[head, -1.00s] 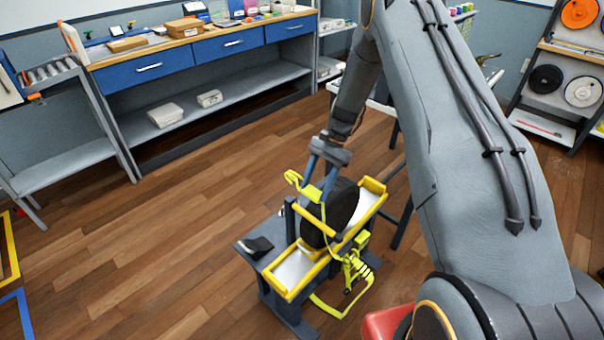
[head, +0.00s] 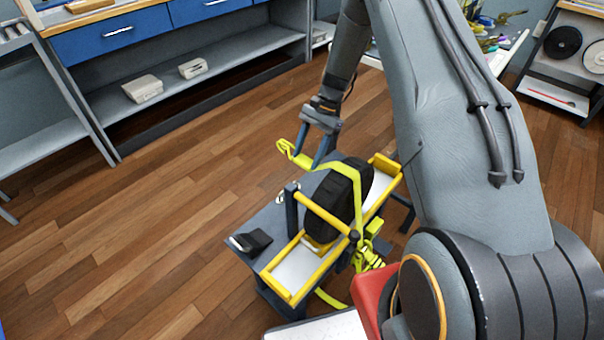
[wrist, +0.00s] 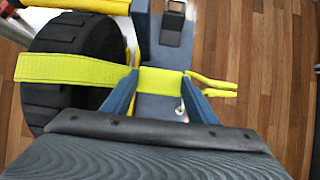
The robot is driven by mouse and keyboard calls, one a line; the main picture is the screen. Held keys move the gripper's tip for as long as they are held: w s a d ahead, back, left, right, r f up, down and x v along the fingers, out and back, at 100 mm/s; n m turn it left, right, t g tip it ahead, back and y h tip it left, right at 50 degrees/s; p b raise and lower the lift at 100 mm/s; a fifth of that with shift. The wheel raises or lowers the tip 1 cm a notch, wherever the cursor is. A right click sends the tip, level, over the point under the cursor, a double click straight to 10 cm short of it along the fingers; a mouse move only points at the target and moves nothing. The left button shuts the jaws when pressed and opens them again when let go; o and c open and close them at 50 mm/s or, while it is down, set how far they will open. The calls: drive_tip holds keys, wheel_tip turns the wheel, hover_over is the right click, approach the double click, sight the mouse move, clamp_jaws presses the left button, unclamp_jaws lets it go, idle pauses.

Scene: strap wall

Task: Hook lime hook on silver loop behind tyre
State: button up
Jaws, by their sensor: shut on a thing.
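The lime hook (head: 287,150) sticks out to the left of my gripper (head: 314,160) in the head view. In the wrist view the hook (wrist: 215,86) shows right of my fingers, and my gripper (wrist: 160,98) is shut on its lime end. The lime strap (wrist: 65,69) runs from there across the black tyre (wrist: 65,105). The tyre (head: 340,195) stands upright in a yellow-framed cradle. A small silver loop (head: 281,197) seems to sit on the bench behind the post; a pale bit of it (wrist: 181,109) shows low between my fingers. The hook is above the bench, apart from the loop.
A dark post (head: 291,210) with a yellow bar (head: 322,214) stands beside the tyre. A black item (head: 250,241) lies on the bench's left end. Lime strap with a buckle (head: 368,250) hangs at the near side. Floor to the left is clear.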

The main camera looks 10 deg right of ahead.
drive_tip(key=w+f+b, duration=0.3)
drive_tip(key=f+b, duration=0.7)
drive_tip(key=f, duration=0.1)
drive_tip(key=shift+w+f, duration=0.15)
drive_tip(key=shift+w, duration=0.15)
drive_tip(key=shift+f, duration=0.15)
drive_tip(key=shift+f+b, duration=3.05)
drive_tip(key=shift+f, duration=2.8)
drive_tip(key=shift+s+d, duration=0.1)
drive_tip(key=shift+s, duration=0.1)
drive_tip(key=shift+s+d+f+p, duration=0.1)
drive_tip(key=shift+s+d+p, duration=0.65)
drive_tip(key=shift+s, duration=0.25)
drive_tip(key=shift+s, duration=0.15)
drive_tip(key=o, duration=1.2)
